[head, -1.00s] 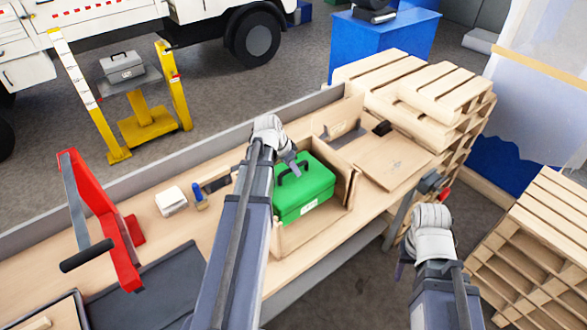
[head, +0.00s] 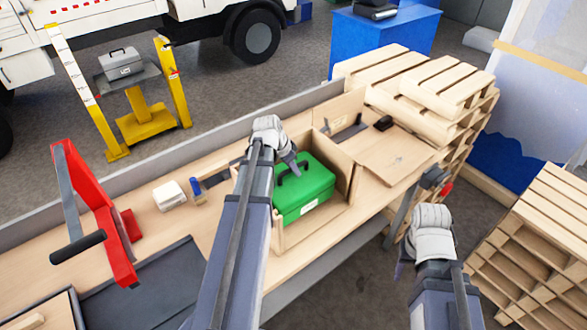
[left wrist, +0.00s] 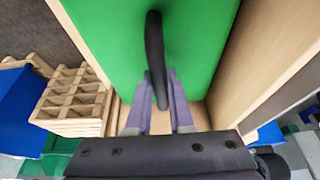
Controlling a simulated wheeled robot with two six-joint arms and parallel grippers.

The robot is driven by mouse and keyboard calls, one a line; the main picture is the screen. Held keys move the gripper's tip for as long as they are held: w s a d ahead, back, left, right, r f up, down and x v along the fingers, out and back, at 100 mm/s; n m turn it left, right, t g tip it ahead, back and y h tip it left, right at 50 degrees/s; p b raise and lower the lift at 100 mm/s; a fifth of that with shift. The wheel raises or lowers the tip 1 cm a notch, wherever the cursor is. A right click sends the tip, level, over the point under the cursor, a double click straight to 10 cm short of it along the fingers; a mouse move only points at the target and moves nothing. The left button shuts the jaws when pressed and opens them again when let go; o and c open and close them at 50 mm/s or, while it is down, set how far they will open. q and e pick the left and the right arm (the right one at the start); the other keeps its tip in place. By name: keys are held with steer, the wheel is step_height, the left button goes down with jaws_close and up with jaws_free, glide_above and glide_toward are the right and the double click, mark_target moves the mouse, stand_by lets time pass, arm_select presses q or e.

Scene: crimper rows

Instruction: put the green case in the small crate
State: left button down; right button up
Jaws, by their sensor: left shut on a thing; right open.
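The green case (head: 308,190) sits inside the small wooden crate (head: 345,185), its lid up near the rim height and a pale label on its front. It also shows in the left wrist view (left wrist: 100,40), between the wooden walls of the crate (left wrist: 250,60). My left gripper (head: 296,168) is over the case, shut on its black handle (left wrist: 154,60). In the left wrist view its two fingers (left wrist: 161,100) close around the handle's end. The case's underside is hidden, so I cannot tell if it touches the crate floor. My right gripper (head: 400,270) is apart, low at the right, with its fingers mostly hidden.
A red crimper-like tool (head: 95,215) stands on the bench at left, beside a dark tray (head: 150,285). A white block (head: 169,195) and a small blue item (head: 197,190) lie behind my left arm. Wooden pallets (head: 430,85) are stacked beyond the bench's right end.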

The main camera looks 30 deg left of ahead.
arm_select(q)
steer(key=c, duration=0.8)
jaws_free()
steer(key=shift+f, duration=0.1)
steer(key=shift+r+p, duration=0.8)
steer(key=shift+r, duration=0.05)
steer(key=p+v, duration=1)
steer(key=v, duration=0.1)
steer(key=shift+s+r+p, duration=0.25)
steer(key=shift+s+p, duration=0.1)
